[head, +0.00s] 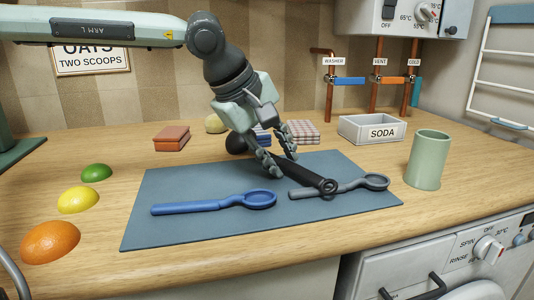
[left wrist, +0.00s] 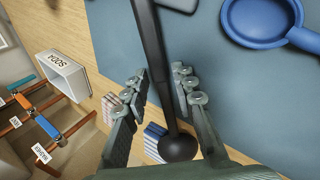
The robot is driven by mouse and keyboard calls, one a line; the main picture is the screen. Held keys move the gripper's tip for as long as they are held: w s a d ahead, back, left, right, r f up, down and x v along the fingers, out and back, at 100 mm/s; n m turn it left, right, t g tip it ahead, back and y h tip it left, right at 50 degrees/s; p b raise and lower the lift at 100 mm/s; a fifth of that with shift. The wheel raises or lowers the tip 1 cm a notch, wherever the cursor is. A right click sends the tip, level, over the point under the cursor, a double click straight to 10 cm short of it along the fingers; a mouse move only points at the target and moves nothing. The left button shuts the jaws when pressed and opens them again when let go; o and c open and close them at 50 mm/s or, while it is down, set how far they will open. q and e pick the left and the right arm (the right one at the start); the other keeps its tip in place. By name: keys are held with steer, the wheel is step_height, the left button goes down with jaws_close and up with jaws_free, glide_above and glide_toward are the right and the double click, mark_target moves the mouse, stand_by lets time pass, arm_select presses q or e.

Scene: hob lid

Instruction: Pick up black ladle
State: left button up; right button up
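The black ladle (head: 318,181) lies slantwise over the far middle of the blue-grey mat (head: 160,228). My left gripper (head: 279,160) reaches down over the handle with a finger on each side. In the left wrist view the ladle (left wrist: 153,50) runs between the fingertips (left wrist: 160,80), with a small gap visible on the right side. The left gripper looks open. My right gripper is not in view.
A blue spoon (head: 215,203) and a grey spoon (head: 340,188) lie on the mat. Folded cloths (head: 302,131) are behind the gripper. A SODA bin (head: 370,128) and green cup (head: 428,160) stand right. An orange (head: 50,242), lemon and lime sit left.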

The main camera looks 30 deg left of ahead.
arm_select(q)
jaws_close()
steer(key=shift+r, duration=0.15)
